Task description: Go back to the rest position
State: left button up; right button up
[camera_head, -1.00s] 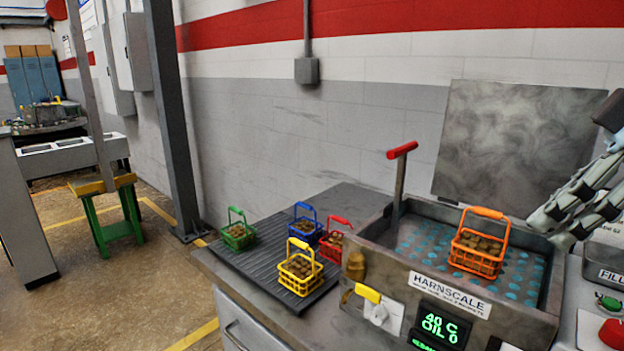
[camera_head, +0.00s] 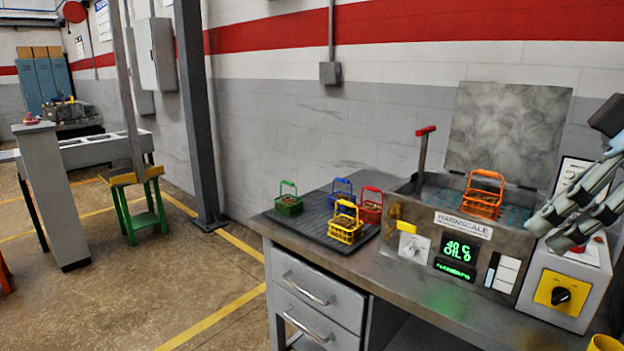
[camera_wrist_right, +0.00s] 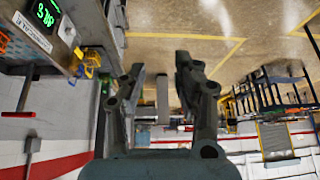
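My right gripper (camera_head: 551,232) comes in from the right edge in the head view, in front of the oil bath's right end. It is open; in the right wrist view its two fingers (camera_wrist_right: 160,75) stand apart with nothing between them. My left gripper is in neither view. The orange basket (camera_head: 483,198) stands in the oil bath (camera_head: 412,212), its handle up. The green basket (camera_head: 288,202), blue basket (camera_head: 341,192), red basket (camera_head: 369,209) and yellow basket (camera_head: 346,228) stand on the ribbed dark mat (camera_head: 318,228).
The workbench (camera_head: 424,285) with drawers (camera_head: 318,297) fills the right front. A control box with a black knob on a yellow plate (camera_head: 561,292) stands at its right. A grey post (camera_head: 196,120) and a green-legged stand (camera_head: 140,205) are to the left. Open floor (camera_head: 165,285) lies between.

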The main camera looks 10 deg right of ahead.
jog(key=w+d+f+m+y+b, duration=0.1)
jog(key=w+d+f+m+b, duration=0.15)
jog(key=f, duration=0.95)
jog(key=w+d+f+m+b, duration=0.15)
jog(key=f+m+b, duration=0.25)
jog(key=f, duration=0.8)
jog(key=s+d+f+m+h+b, duration=0.1)
jog(key=s+d+f+m+b, duration=0.1)
jog(key=f, duration=1)
jog(key=s+d+f+m+h+b, duration=0.1)
jog(key=s+f+m+b, duration=0.15)
jog(key=f, duration=1.05)
jog(key=s+a+f+m+g+h+b, duration=0.1)
jog(key=s+f, duration=0.7)
jog(key=f, duration=0.2)
jog(key=s+a+f+g+h+b, duration=0.1)
jog(key=s+f+b, duration=0.1)
jog(key=s+f, duration=0.6)
jog(key=s+a+f+n+h, duration=0.1)
jog(key=s+a+f, duration=0.1)
jog(key=s+f, duration=0.4)
jog(key=s+a+f+n+g+h, duration=0.1)
jog(key=s+f, duration=0.5)
jog(key=s, duration=0.6)
jog(key=shift+a+n+b, duration=0.4)
jog(key=shift+a+n, duration=0.1)
jog(key=shift+a, duration=0.25)
